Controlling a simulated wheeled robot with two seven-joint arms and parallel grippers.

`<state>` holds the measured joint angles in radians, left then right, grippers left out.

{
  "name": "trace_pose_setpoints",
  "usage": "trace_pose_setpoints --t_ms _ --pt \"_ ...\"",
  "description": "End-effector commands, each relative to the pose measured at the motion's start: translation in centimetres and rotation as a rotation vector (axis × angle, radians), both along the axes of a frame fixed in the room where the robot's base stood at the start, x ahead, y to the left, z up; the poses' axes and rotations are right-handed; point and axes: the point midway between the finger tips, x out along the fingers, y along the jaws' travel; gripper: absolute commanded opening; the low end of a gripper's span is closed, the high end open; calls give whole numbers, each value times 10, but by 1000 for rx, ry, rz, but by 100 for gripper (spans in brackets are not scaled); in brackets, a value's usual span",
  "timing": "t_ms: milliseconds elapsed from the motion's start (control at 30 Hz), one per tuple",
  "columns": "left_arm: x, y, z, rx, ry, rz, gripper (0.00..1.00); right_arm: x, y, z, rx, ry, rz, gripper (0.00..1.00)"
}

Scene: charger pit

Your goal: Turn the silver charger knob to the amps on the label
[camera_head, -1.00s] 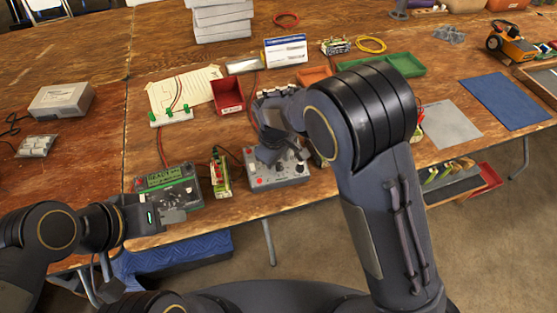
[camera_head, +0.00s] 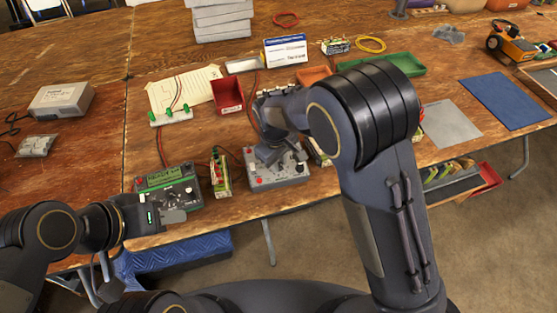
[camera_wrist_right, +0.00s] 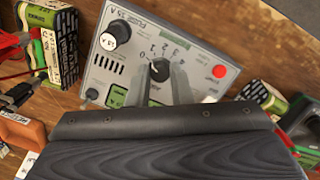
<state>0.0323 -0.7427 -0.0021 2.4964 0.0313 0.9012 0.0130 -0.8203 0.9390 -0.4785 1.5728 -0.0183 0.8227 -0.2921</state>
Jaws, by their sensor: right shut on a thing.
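The silver charger (camera_head: 292,170) stands near the front edge of the wooden table, just right of the middle of my reach. In the right wrist view its grey panel (camera_wrist_right: 188,47) carries a dark knob (camera_wrist_right: 160,69) with a scale of numbers starting at 0. My right gripper (camera_wrist_right: 160,80) points down at the charger, its two fingers shut on either side of this knob. Its pointer is too unclear to read. My left gripper (camera_head: 178,207) is beside the green-screened charger (camera_head: 168,182); its jaw gap is unclear. A blue-and-white card (camera_head: 286,50) stands at the back, its text unreadable.
A battery pack (camera_head: 220,172) stands left of the silver charger. A red bin (camera_head: 228,96) and green tray (camera_head: 398,62) lie behind.

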Motion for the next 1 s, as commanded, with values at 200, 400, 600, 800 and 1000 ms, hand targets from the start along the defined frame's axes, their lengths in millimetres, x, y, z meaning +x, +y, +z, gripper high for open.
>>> trace_pose_setpoints --t_ms 200,400,600,800,1000 --pt "0 0 0 0 0 0 36 1 -1 0 27 8 -145 0" --pt "0 0 -1 0 0 0 36 1 -1 1 50 14 -274 0" --pt "0 0 -1 0 0 0 36 1 -1 1 66 17 -367 0" --pt "0 0 -1 0 0 0 36 1 -1 1 74 19 -413 0" --pt "0 0 -1 0 0 0 36 1 -1 1 75 20 -423 0"
